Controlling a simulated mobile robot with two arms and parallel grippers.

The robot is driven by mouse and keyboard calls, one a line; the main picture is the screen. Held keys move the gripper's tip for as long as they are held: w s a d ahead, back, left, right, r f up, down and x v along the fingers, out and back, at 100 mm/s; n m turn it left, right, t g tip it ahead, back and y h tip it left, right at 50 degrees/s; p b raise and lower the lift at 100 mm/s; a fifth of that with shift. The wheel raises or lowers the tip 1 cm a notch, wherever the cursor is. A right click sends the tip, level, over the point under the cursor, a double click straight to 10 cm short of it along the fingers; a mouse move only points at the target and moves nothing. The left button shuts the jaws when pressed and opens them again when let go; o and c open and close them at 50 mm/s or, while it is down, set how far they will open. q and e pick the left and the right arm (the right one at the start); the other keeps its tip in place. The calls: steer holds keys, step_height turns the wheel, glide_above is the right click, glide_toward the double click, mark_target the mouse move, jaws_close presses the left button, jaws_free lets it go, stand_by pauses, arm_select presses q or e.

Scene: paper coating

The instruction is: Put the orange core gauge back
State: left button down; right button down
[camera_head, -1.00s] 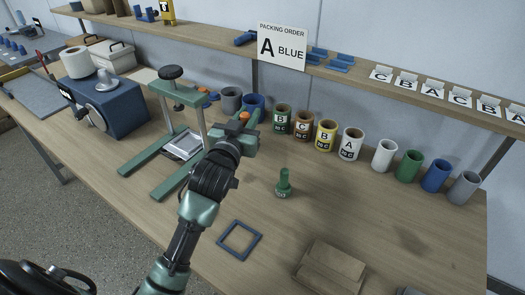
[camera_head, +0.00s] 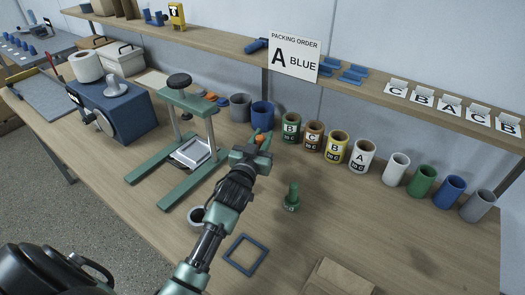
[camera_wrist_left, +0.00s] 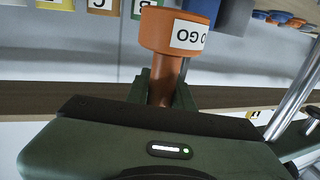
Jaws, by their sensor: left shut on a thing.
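The orange core gauge (camera_wrist_left: 180,32) is held by its stem between my left gripper's fingers. Its wide head carries a white label on which "O GO" can be read. In the head view only a small orange part of the gauge (camera_head: 260,139) shows at the tip of my left gripper (camera_head: 257,149), which is shut on it above the table, in front of the blue cup. A green gauge (camera_head: 292,198) stands upright on the table to the right of the gripper. My right gripper is not in view.
A row of labelled and plain cores (camera_head: 362,156) stands along the back. A blue square frame (camera_head: 245,255) and a brown board (camera_head: 338,277) lie in front. Table right of the green gauge is clear.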

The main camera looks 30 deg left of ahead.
arm_select(q)
step_height(320, 180, down, 6)
steer(key=shift+r, duration=0.25)
steer(key=shift+f+b, duration=0.55)
steer(key=shift+f, duration=0.05)
steer(key=c, duration=1.2)
jaws_free()
steer(key=shift+r, duration=0.1)
